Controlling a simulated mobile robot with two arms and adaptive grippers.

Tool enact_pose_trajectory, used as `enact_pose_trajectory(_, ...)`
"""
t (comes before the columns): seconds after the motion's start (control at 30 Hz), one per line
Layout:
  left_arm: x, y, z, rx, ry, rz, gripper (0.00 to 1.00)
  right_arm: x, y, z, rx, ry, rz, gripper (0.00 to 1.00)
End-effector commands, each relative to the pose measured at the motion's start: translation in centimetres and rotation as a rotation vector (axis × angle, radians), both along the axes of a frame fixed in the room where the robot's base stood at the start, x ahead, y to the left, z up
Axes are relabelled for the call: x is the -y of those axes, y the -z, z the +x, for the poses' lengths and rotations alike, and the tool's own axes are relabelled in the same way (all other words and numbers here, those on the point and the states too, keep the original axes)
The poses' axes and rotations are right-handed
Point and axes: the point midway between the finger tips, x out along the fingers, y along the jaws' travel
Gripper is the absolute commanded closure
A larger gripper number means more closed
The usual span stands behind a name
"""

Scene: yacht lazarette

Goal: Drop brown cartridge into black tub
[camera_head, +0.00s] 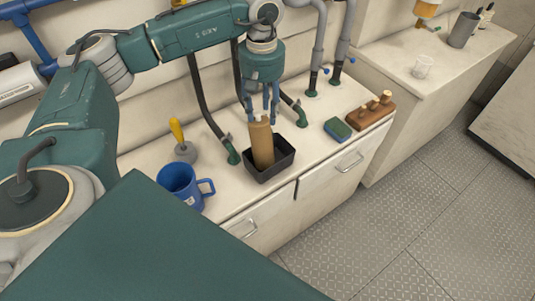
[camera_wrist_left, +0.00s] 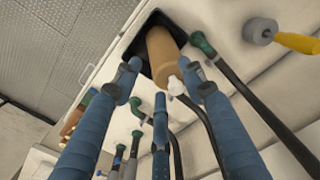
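The brown cartridge (camera_head: 262,146) stands in the black tub (camera_head: 270,176), tilted slightly, with its upper part rising above the rim. My left gripper (camera_head: 262,113) is right above the cartridge, pointing down. In the left wrist view its blue fingers (camera_wrist_left: 158,78) are spread apart. The cartridge (camera_wrist_left: 162,53) shows beyond the fingertips with its pale nozzle toward me, and no finger visibly presses on it. Part of the tub (camera_wrist_left: 150,27) shows as a dark edge around the cartridge. The cartridge's lower end is hidden inside the tub. My right gripper is not in view.
A blue mug (camera_head: 180,186) stands left of the tub, with a yellow-handled tool (camera_head: 184,148) behind it. A green-and-blue sponge (camera_head: 338,129) and a wooden block with pegs (camera_head: 371,112) lie to the right. Dark hoses (camera_head: 205,107) rise behind the tub.

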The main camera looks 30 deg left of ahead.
Motion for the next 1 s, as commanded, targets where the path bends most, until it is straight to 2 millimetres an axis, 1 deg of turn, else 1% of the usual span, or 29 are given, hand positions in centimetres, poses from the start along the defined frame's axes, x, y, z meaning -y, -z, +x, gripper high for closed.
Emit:
enact_pose_trajectory(0.03,0.0,0.0,0.0,0.000,0.000,0.000,0.59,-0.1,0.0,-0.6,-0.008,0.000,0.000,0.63)
enact_pose_trajectory(0.13,0.0,0.0,0.0,0.000,0.000,0.000,0.59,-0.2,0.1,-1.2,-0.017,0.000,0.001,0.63)
enact_pose_trajectory(0.27,0.0,-0.3,0.0,0.000,0.000,0.000,0.59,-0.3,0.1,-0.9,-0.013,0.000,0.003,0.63)
enact_pose_trajectory(0.33,0.0,-0.9,0.1,0.001,0.000,-0.001,0.59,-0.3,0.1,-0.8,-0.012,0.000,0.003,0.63)
enact_pose_trajectory(0.47,0.0,-3.2,0.1,0.004,0.001,-0.001,0.59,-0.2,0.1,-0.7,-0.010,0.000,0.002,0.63)
enact_pose_trajectory(0.6,0.0,-6.3,0.2,0.005,0.000,-0.002,0.59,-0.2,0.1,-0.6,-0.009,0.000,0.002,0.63)
enact_pose_trajectory(0.8,0.1,-10.1,0.1,0.004,0.000,-0.002,0.59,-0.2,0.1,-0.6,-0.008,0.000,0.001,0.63)
enact_pose_trajectory(0.9,0.0,-11.2,0.1,0.002,0.000,-0.001,0.59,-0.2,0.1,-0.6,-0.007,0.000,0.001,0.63)
enact_pose_trajectory(1.0,0.0,-11.8,0.0,0.000,0.000,0.000,0.59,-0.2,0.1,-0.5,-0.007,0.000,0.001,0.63)
